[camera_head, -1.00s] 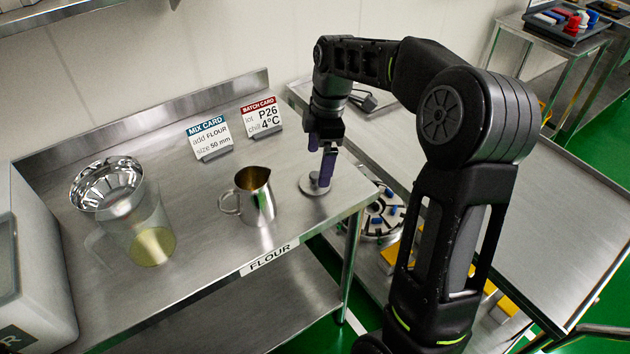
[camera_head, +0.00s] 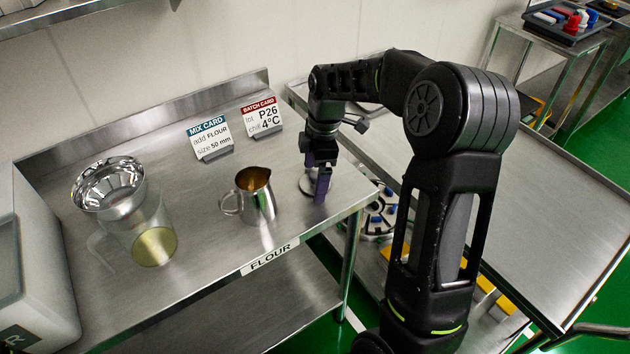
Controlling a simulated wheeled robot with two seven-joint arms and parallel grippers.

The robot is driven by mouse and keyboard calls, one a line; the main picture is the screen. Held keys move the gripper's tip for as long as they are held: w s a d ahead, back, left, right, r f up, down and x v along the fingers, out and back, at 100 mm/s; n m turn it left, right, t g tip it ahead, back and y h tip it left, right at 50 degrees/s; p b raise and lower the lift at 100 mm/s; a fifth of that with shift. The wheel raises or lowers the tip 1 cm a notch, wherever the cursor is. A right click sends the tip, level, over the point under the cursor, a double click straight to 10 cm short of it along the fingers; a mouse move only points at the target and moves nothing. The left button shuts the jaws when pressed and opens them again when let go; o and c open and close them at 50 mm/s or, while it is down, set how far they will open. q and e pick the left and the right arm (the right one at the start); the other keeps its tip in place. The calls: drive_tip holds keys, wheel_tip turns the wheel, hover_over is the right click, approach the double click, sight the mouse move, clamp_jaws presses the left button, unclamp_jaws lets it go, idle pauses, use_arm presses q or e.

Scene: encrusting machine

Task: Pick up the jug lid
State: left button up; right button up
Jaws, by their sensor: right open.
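The jug lid, a flat round grey disc (camera_head: 305,185), lies near the right end of the steel table; the right gripper hides part of it. My right gripper (camera_head: 319,187), with purple fingers, points down over the lid and is open. One finger shows in front of the lid, with its tip low near the lid's near edge; whether it touches cannot be told. The steel jug (camera_head: 257,205) stands upright and open-topped, left of the lid. My left gripper is not in view.
A clear pitcher (camera_head: 152,238) with a steel bowl (camera_head: 108,185) over it stands at left, beside a white machine (camera_head: 35,260). Two cards, MIX CARD (camera_head: 210,138) and BATCH CARD (camera_head: 262,117), stand behind. The table's front middle is clear.

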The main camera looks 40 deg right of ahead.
sight(315, 174)
drive_tip(key=shift+c, duration=0.2)
drive_tip(key=c, duration=1.5)
wheel_tip(315, 174, up, 10)
drive_tip(key=shift+r+b, duration=0.1)
drive_tip(key=shift+b, duration=0.25)
